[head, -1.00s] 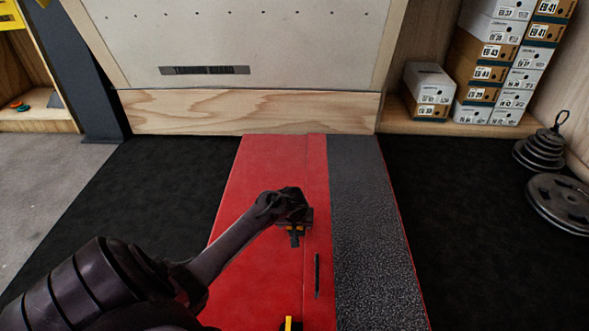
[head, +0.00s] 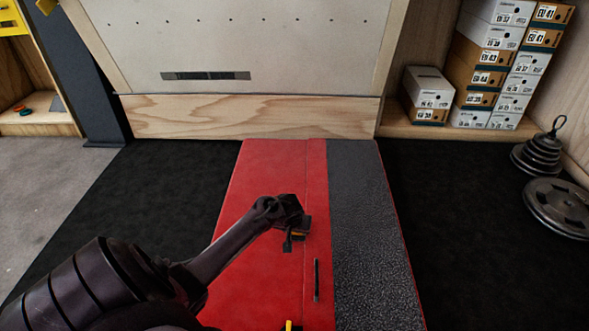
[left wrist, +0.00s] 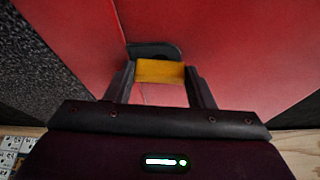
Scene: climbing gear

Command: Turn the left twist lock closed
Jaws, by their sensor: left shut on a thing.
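The left twist lock has a yellow handle (left wrist: 160,71) on a dark rounded base (left wrist: 150,49), set on the red mat (left wrist: 235,40). In the left wrist view the handle lies between the two dark fingers of my left gripper (left wrist: 159,77), which is shut on it. In the head view my left gripper (head: 294,235) is over the seam of the red mat, and only a bit of yellow shows by the fingers. The arm hides much of the lock there. My right gripper is not in view.
A black slot-like strip (head: 316,281) lies on the mat nearer me. A yellow piece (head: 289,326) is cut off at the bottom edge. A grey textured strip (head: 368,230) runs along the mat's right side. Shoe boxes (head: 482,75) and weight plates (head: 560,205) stand right.

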